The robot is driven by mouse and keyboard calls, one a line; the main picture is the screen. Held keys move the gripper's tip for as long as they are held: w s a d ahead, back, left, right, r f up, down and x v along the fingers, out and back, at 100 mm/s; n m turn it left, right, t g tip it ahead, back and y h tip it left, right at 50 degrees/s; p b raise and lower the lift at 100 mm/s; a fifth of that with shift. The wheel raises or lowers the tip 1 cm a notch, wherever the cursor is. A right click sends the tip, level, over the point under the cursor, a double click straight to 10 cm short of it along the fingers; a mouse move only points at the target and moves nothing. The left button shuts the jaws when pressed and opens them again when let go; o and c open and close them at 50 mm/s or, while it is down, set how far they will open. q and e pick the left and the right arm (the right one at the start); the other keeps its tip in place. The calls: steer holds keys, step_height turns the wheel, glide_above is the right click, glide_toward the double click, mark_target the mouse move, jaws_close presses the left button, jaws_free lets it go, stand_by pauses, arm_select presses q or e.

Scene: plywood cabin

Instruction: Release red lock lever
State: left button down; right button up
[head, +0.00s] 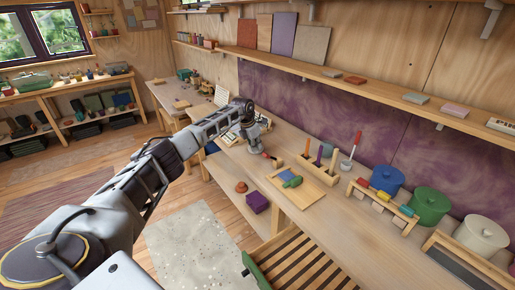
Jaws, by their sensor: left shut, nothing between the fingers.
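My left arm reaches from the lower left to the workbench. Its gripper (250,127) is shut and empty, small in the view, by a grey metal device (257,147) on the bench. The gripper and the device overlap, so I cannot tell whether they touch. A small red-tipped part (276,161) with a dark shaft lies low beside the device, to its right. It looks like the red lever, but its exact position is too small to read. My right gripper is not in view.
A wooden tray with a green tool (292,182) and a wooden tool rack (318,167) stand right of the device. Further right are a small rack of colored blocks (381,200) and blue, green and white pots (430,205). A shelf (350,83) runs above the bench.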

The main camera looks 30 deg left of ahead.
arm_select(q)
steer(key=shift+p+v, duration=0.9)
steer(key=shift+v, duration=0.75)
